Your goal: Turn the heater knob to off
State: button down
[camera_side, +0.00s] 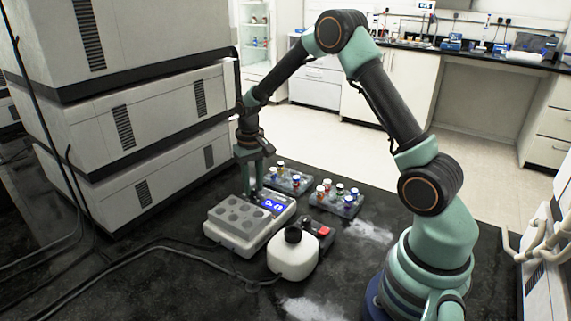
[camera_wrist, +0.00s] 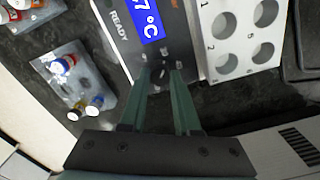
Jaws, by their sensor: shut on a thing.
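The heater (camera_side: 240,238) is a white and grey block with round wells on top and a blue lit display (camera_side: 271,206). In the wrist view the heater's dark control panel (camera_wrist: 178,50) shows the display (camera_wrist: 150,22), with "7 °C" and the word READY readable. My gripper (camera_wrist: 160,75) reaches down onto the panel below the display and is shut on the small dark knob (camera_wrist: 159,74). The fingers partly cover the knob, and its pointer setting is not clear. In the side view my gripper (camera_side: 253,193) stands upright at the back edge of the heater, and the knob is hidden.
Two vial racks (camera_side: 290,181) (camera_side: 337,201) with coloured caps stand right of the heater. A white bottle with a black cap (camera_side: 292,257) stands in front, beside a device with a red top (camera_side: 326,232). Stacked white instruments (camera_side: 150,165) rise close on the left. A cable crosses the bench.

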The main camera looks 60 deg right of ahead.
aim_at(254, 188)
jog(key=n, duration=0.7)
jog(key=shift+r, duration=0.1)
jog(key=n, duration=0.6)
jog(key=shift+n, duration=0.3)
dwell(0.3)
jog(key=c, duration=0.6)
grip_release()
notch_tip(254, 188, up, 12)
jog(key=shift+r, duration=0.1)
